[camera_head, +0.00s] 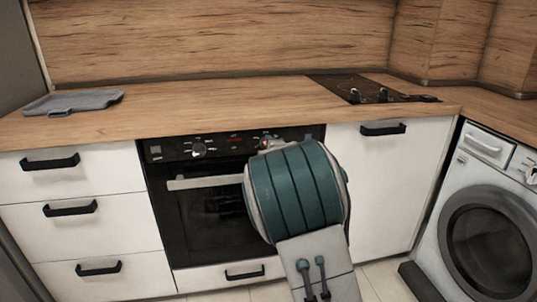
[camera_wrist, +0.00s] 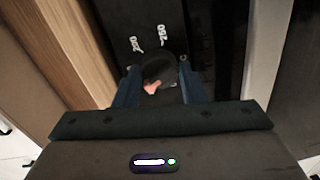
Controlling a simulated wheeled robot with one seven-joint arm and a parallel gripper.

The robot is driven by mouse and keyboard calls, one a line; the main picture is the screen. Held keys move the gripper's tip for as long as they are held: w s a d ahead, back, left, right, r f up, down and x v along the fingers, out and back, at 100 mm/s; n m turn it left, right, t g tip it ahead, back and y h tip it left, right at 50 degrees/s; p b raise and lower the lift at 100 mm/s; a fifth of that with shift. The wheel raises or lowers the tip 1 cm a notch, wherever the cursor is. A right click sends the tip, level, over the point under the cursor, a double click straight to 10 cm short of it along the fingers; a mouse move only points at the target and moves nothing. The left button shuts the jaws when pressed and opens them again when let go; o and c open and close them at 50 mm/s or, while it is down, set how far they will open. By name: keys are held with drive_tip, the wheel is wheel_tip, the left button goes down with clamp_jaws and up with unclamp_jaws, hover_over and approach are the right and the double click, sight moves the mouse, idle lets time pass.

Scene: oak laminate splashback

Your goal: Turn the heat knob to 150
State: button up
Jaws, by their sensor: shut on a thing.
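The heat knob (camera_wrist: 158,70) is a dark round knob on the oven's black control panel (camera_wrist: 150,18). It carries a pinkish-red mark, seen toward the bottom of the wrist view. My gripper (camera_wrist: 157,82) has one blue-grey finger on each side of the knob and is shut on it. White print beside the knob reads 250, with another number to its left that is hard to read. In the head view my teal arm covers the right part of the oven (camera_head: 198,215) and most of this knob. Whether the mark meets 150 cannot be told.
A second knob (camera_head: 198,149) sits at the left of the oven panel. The oven handle (camera_head: 205,182) sticks out below. The wooden counter (camera_head: 220,108) above holds a grey tray (camera_head: 73,102) and a dark hob (camera_head: 360,88). A washing machine (camera_head: 487,215) stands at right.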

drive_tip(key=m+b, duration=0.2)
drive_tip(key=m, duration=0.2)
drive_tip(key=shift+m+b, duration=0.3)
idle(0.3)
drive_tip(key=o, duration=1)
drive_tip(key=s, duration=0.4)
drive_tip(key=s+d+p, duration=0.1)
drive_tip(key=s, duration=0.4)
drive_tip(key=s+d+p, duration=0.1)
drive_tip(key=s, duration=0.3)
drive_tip(key=shift+s+r, duration=0.3)
drive_tip(key=shift+r, duration=0.05)
